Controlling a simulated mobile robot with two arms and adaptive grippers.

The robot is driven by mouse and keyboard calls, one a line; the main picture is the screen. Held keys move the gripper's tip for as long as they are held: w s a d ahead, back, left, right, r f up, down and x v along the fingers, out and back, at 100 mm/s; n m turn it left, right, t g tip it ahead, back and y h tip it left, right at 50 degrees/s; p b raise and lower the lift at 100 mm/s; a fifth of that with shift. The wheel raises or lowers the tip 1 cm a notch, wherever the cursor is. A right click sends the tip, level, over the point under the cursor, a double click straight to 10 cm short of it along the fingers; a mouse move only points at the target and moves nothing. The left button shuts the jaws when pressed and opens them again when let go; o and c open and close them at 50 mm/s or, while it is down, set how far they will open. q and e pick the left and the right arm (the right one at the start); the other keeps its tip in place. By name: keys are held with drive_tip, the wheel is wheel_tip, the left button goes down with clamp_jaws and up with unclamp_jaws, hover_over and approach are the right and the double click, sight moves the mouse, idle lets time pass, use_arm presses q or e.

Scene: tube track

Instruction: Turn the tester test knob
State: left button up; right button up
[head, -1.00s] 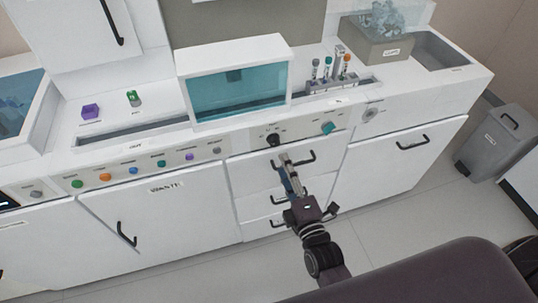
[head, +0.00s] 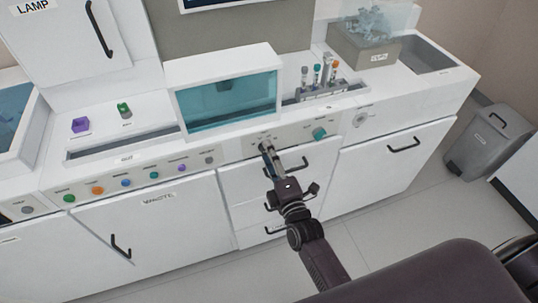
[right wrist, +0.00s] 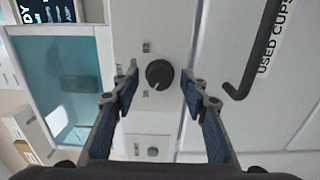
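The black tester knob (right wrist: 159,74) sits on the white front panel in the right wrist view, between two small labels. My right gripper (right wrist: 160,88) is open, with one finger on each side of the knob and a visible gap to each. In the head view my right gripper (head: 267,149) reaches up to the panel below the white tester box with the teal window (head: 228,102), and its fingers mostly hide the knob. Contact with the panel cannot be told. My left gripper is not in view.
A teal knob (head: 320,134) is on the panel to the right. A rack of several tubes (head: 320,88) stands on the counter. Several coloured buttons (head: 126,183) line the panel to the left.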

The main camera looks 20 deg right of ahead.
clamp_jaws()
drive_tip(key=m+p, duration=0.3)
drive_tip(key=m, duration=2)
drive_tip(key=shift+f+m, duration=0.1)
drive_tip(key=shift+m, duration=0.3)
idle(0.5)
drive_tip(key=shift+o, duration=0.5)
unclamp_jaws()
